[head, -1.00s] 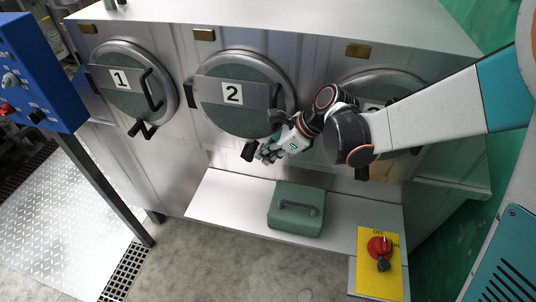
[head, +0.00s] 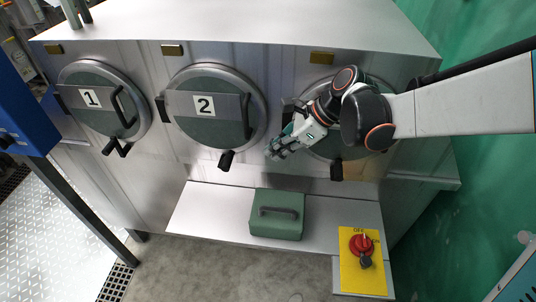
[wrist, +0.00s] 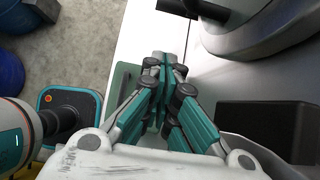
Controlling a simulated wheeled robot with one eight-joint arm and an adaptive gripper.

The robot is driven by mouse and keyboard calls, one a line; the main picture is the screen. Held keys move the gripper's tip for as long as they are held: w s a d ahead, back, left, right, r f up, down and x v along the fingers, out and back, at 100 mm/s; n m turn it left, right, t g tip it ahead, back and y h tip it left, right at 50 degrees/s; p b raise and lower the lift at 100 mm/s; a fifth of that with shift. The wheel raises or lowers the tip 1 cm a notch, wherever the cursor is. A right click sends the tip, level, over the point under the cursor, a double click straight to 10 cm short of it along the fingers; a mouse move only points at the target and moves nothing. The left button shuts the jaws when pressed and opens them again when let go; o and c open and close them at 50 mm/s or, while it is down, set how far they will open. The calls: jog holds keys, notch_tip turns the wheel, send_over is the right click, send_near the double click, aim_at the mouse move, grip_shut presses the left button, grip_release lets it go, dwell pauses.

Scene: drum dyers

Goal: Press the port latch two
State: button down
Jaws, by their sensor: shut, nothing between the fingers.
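Port two (head: 217,118) is a round steel door with a "2" label on the machine's front. Its black latch (head: 226,160) sticks out at the lower right of the rim. My gripper (head: 272,153) is shut and empty, to the right of this latch with a clear gap, in front of the panel between port two and the port to its right. In the wrist view my closed fingers (wrist: 163,66) point up the picture. A black latch bar (wrist: 195,9) and a round port rim (wrist: 245,35) show beyond them; I cannot tell which port they belong to.
Port one (head: 100,105) is at the left; the right port (head: 330,145) is partly behind my arm, its latch (head: 336,170) below. A green box with a handle (head: 277,214) sits on the ledge (head: 205,210). A red switch (head: 361,245) is on a yellow plate.

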jog(key=shift+d+r, duration=0.15)
jog(key=shift+d, duration=0.05)
jog(key=s+d+f+n+t+h+b, duration=0.1)
jog(key=s+d+n+t+h+b, duration=0.2)
jog(key=s+d+n, duration=0.4)
jog(key=s+d+n+t+h+b, duration=0.3)
jog(key=s+d+n, duration=0.5)
jog(key=d+n, duration=0.3)
jog(key=d+h+b, duration=0.1)
jog(key=d, duration=0.1)
jog(key=shift+s+d+f+n+t+h+b, duration=0.15)
jog(key=shift+d+f+n+t+h+b, duration=0.15)
jog(key=shift+d+f+n, duration=0.1)
